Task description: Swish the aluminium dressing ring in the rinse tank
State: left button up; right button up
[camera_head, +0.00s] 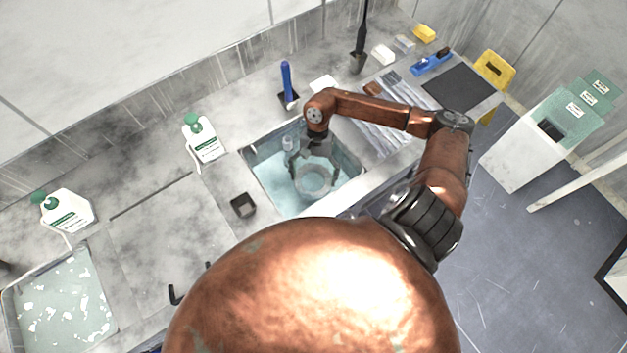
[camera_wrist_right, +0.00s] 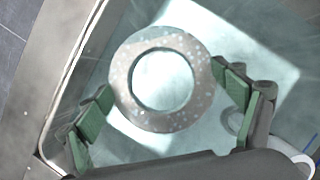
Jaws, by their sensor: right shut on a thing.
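The aluminium dressing ring (camera_wrist_right: 122,75) is a flat grey ring with pale speckles, and it also shows in the head view (camera_head: 313,195). My right gripper (camera_head: 315,176) reaches down into the rinse tank (camera_head: 262,172) and is shut on the ring, its green-padded fingers at opposite sides of the outer edge. The ring lies roughly flat inside the tank's outline, over pale blue-green water. I cannot tell exactly how deep it sits. The tank's metal rim (camera_wrist_right: 72,75) runs along the left in the wrist view. My left gripper is not in view.
A blue-handled brush (camera_head: 287,78) stands behind the tank. A green-capped bottle (camera_head: 203,145) and a small dark cup (camera_head: 243,206) stand left of it. A grey ridged rack (camera_head: 365,133) lies to its right. Another basin (camera_head: 62,305) is at the lower left.

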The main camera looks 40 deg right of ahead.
notch_tip(320, 180, up, 10)
jog(key=p, duration=0.3)
jog(key=shift+f, duration=0.15)
dwell(0.3)
dwell(1.2)
